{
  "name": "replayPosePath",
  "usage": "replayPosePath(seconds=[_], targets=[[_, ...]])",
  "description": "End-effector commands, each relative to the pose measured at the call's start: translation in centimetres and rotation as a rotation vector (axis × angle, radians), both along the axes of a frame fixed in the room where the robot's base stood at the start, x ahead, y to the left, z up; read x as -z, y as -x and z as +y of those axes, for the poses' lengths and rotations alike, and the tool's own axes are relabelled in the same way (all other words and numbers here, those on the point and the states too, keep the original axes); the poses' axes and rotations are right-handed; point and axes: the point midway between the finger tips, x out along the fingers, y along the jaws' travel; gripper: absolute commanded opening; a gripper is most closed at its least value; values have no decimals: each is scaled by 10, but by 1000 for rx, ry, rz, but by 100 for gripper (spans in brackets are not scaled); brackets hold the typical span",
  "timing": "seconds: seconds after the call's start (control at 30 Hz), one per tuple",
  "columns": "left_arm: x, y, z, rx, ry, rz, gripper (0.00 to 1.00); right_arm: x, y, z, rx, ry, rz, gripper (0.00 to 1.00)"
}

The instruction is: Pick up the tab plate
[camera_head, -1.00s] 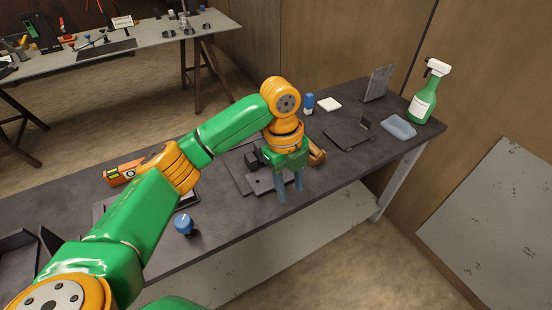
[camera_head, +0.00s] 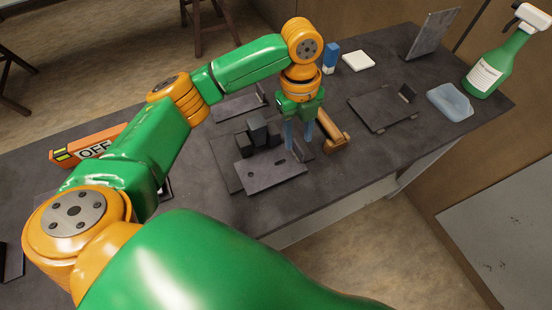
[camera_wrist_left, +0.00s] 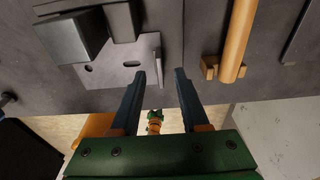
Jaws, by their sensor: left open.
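A flat dark grey plate (camera_head: 262,178) with a round hole and a slot lies near the front of the bench, on a larger dark base. I take it to be the tab plate, though its name is not marked. Dark blocks (camera_head: 257,130) stand at its back edge. In the left wrist view the plate (camera_wrist_left: 122,72) is ahead and left, partly under a block. I cannot tell whether the fingers touch the bench. My right gripper is out of view.
A wooden-handled tool (camera_head: 331,128) lies close right of the left gripper. Plates with upright tabs lie right (camera_head: 383,110) and behind (camera_head: 238,107). A spray bottle (camera_head: 500,62), blue tray (camera_head: 452,101) and white block (camera_head: 358,61) stand farther off. The bench front edge is near.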

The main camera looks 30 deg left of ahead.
Motion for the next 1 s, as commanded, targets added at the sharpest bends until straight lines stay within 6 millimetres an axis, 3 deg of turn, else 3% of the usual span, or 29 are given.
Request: replayPosePath(seconds=[0.07, 0.2, 0.43, 0.6, 1.0], targets=[[12, 4, -4, 1, -1, 5, 45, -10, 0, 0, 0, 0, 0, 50], [35, 5, -6, -1, -1, 2, 45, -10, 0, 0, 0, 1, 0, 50], [39, 5, -6, 0, -1, -1, 45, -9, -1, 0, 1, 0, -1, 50], [39, 5, -6, 0, -1, -1, 0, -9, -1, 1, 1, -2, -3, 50], [38, 5, -6, -1, -1, -1, 0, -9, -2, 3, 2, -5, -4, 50]])
